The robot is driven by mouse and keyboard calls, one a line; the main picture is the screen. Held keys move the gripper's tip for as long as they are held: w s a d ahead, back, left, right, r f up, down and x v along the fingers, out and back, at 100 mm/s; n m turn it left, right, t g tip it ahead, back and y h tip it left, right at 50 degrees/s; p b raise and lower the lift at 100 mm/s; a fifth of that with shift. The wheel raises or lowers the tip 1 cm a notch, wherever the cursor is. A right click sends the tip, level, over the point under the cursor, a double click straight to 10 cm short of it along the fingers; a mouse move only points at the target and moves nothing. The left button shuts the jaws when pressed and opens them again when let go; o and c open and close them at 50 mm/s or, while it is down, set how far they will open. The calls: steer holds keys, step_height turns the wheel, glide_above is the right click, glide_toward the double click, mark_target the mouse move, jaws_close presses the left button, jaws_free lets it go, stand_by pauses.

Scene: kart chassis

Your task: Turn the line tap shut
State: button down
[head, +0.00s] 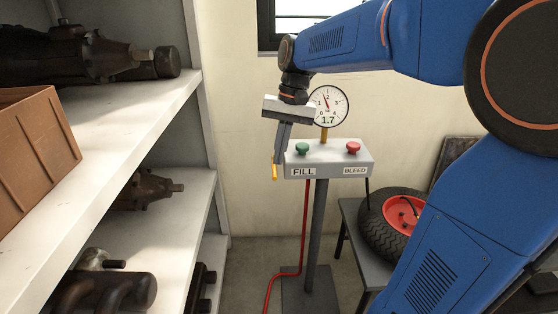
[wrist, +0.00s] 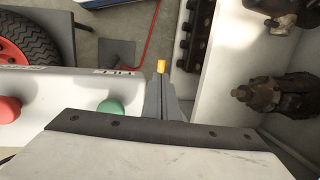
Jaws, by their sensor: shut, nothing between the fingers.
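A small yellow lever, which looks like the line tap's handle (head: 275,171), hangs down at the left end of the grey control box (head: 328,171). In the wrist view its yellow end (wrist: 161,66) shows just beyond my fingertips. My gripper (head: 278,158) is shut and empty, pointing down beside the box's left end. Its closed fingers also show in the wrist view (wrist: 159,85). The fingertips are close to the yellow lever; I cannot tell whether they touch it. The tap's body is hidden behind the fingers.
The box has a green FILL button (head: 302,148), a red BLEED button (head: 353,147) and a gauge (head: 328,105) reading 1.7. A red hose (head: 305,225) runs down to the floor. Shelves (head: 120,100) with metal parts stand left; a wheel (head: 393,222) lies on a bench at right.

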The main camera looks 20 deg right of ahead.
steer(key=s+v, duration=0.1)
steer(key=v, duration=1)
steer(key=s+d+f+n+t+h, duration=0.1)
steer(key=s+f+n+t, duration=0.1)
steer(key=s+f, duration=0.7)
steer(key=s+d+f+n+t+h, duration=0.1)
steer(key=s+d+f+t, duration=0.1)
steer(key=s+f, duration=0.7)
steer(key=s+t, duration=0.1)
steer(key=s, duration=0.3)
steer(key=shift+d+n+h, duration=0.3)
steer(key=shift+n, duration=0.1)
